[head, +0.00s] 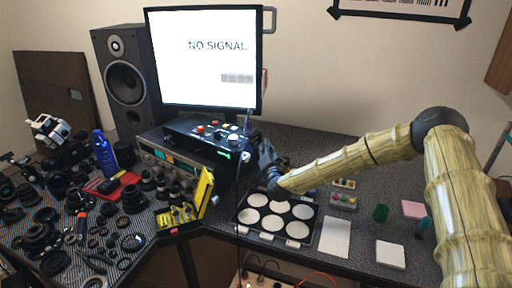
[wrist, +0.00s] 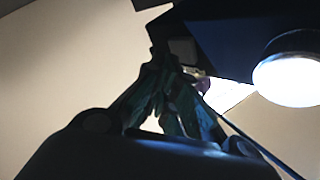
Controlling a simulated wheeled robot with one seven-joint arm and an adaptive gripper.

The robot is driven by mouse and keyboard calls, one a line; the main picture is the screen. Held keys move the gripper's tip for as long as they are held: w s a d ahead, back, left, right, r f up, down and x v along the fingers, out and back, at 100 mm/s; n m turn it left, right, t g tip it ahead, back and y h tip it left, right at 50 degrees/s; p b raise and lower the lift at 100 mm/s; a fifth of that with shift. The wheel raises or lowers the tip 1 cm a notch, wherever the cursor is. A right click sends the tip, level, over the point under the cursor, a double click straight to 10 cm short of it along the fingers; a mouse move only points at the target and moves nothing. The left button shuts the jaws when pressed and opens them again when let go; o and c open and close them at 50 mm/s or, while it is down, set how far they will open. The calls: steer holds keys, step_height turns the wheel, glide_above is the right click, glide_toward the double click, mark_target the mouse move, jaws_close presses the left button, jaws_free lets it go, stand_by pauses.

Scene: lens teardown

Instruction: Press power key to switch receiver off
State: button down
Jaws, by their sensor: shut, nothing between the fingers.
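A silver-fronted unit with a lit green-blue display and knobs (head: 163,155), which looks like the receiver, stands below the monitor. A black box (head: 180,133) with red and white controls and a small green light lies on top of it. I cannot make out which control is the power key. My gripper (head: 252,143) is shut and empty, at the right end of these units, partly dark against the desk. In the wrist view the gripper (wrist: 163,55) points at the underside of a dark body, beside a bright round white part (wrist: 288,78). Contact cannot be told.
A monitor (head: 205,60) reading "NO SIGNAL" and a speaker (head: 125,75) stand behind. Many lens parts (head: 60,225) crowd the left desk, with a yellow case (head: 200,195) nearby. A black tray with white discs (head: 277,240) lies below my arm. The desk's back right is clear.

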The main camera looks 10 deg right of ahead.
steer(key=shift+w+a, duration=0.1)
steer(key=shift+a, duration=0.05)
steer(key=shift+w+a+b, duration=0.15)
steer(key=shift+a+b, duration=0.05)
steer(key=shift+b, duration=0.1)
steer(key=shift+d, duration=0.1)
stand_by(0.5)
steer(key=shift+s+d, duration=0.2)
steer(key=shift+s, duration=0.1)
steer(key=shift+d, duration=0.1)
steer(key=shift+s+d, duration=2)
steer(key=shift+s, duration=0.2)
